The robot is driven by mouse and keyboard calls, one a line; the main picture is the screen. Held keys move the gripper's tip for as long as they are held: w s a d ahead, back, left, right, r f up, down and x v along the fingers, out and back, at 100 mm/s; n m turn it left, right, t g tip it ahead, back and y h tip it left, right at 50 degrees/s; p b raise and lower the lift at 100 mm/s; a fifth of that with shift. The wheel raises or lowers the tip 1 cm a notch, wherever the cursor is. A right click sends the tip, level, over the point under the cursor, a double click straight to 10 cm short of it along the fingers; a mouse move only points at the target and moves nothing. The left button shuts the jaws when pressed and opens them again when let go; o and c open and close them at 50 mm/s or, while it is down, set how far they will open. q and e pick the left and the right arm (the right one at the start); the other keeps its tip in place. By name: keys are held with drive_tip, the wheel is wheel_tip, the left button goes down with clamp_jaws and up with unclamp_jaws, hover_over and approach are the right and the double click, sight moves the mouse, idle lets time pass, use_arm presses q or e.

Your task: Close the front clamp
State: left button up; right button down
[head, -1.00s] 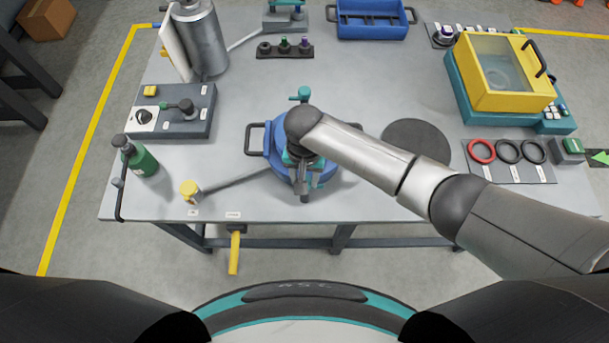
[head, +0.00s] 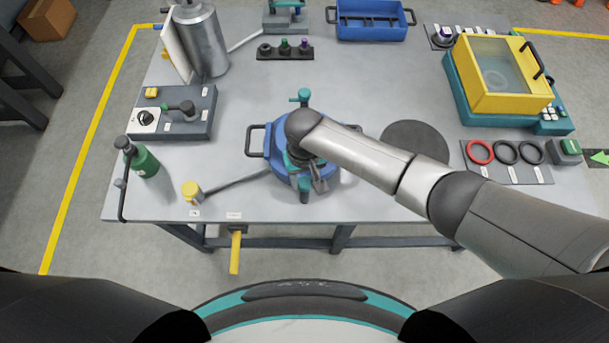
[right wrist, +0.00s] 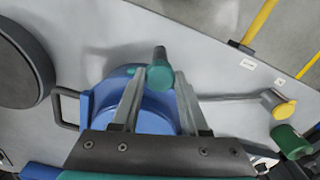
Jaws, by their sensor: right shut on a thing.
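A round blue vessel (head: 270,145) stands near the table's front edge, with a dark side handle on its left. The front clamp (head: 304,190) shows its teal part at the vessel's front; its base is mostly hidden under my arm. My right gripper (head: 317,180) is over the vessel's front, beside this teal part. In the right wrist view its two fingers (right wrist: 160,76) lie on either side of the teal clamp handle (right wrist: 160,86) and are shut on it. Another clamp with a teal handle (head: 300,95) sticks out at the vessel's back. My left gripper is out of view.
A yellow-tipped grey bar (head: 235,184) lies left of the vessel, near a green bottle (head: 145,162). A dark round disc (head: 415,141) lies right. Rings on a mat (head: 510,173) and a yellow-lidded tank (head: 500,75) are farther right. The table behind the vessel is mostly clear.

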drive_tip(key=n, duration=0.5)
drive_tip(key=shift+n, duration=0.4)
drive_tip(key=n, duration=0.5)
drive_tip(key=shift+p, duration=0.3)
drive_tip(key=shift+c, duration=2.2)
unclamp_jaws()
